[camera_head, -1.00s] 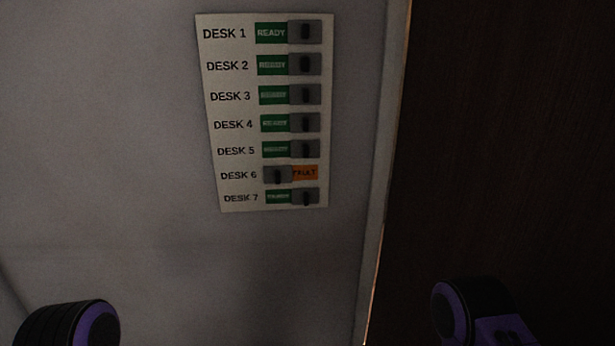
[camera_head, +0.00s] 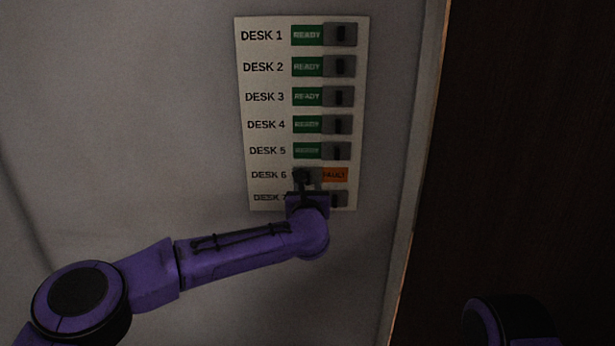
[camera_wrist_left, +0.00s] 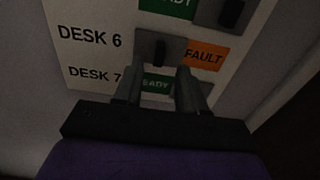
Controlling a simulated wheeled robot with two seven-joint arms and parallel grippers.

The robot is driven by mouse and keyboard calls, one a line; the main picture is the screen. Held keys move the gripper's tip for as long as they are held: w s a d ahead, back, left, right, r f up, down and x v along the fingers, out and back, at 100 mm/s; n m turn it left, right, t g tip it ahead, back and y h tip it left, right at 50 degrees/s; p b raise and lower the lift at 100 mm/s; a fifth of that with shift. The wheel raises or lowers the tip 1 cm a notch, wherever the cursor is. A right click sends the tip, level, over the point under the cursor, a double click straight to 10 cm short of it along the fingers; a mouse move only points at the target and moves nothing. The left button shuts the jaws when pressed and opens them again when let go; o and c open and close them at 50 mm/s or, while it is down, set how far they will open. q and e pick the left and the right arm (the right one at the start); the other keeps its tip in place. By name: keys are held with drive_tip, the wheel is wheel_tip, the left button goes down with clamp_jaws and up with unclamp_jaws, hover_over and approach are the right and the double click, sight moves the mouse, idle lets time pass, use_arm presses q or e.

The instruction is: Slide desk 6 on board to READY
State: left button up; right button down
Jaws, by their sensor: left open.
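The white status board (camera_head: 265,80) hangs on the wall with rows DESK 1 to DESK 7. The desk 6 slider (camera_wrist_left: 158,48) is a grey plate with a dark knob at the left of its row, with the orange FAULT label (camera_head: 336,175) uncovered on its right. My left gripper (camera_head: 303,183) is in front of the desk 6 and 7 rows and partly hides the slider in the head view. In the left wrist view the gripper (camera_wrist_left: 158,80) is open, its fingertips just below and either side of the knob. I cannot tell whether it touches the board.
The other rows, such as the desk 5 slider (camera_head: 337,151), have their plates at the right and show green READY labels. The desk 7 row lies close below, partly behind my gripper. A dark brown panel (camera_head: 530,150) stands at the right.

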sight(308, 178)
use_arm(q)
drive_tip(key=w+p, duration=0.1)
drive_tip(key=w, duration=0.3)
drive_tip(key=shift+r, duration=0.1)
drive_tip(key=shift+w+p, duration=0.3)
drive_tip(key=shift+w, duration=0.25)
clamp_jaws()
